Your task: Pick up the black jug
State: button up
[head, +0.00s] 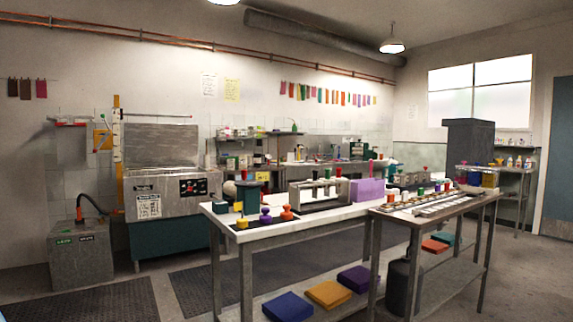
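A dark, near-black upright container (399,288) stands low by the front leg of the right-hand table. It is the closest match to the black jug that I see; a handle or spout cannot be made out. The table's front leg and frame partly hide it. I cannot tell whether it stands on the floor or on the lower shelf. My gripper is not in view.
A white-topped table (262,240) holds stamps, a rack and a purple box (367,190). A narrower table (408,214) adjoins it. Folded cloths, including an orange one (329,293), lie below. Floor mats (95,303) lie at the left; open floor shows at the right.

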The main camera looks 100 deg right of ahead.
aim_at(257, 159)
jog(key=z, duration=3.3)
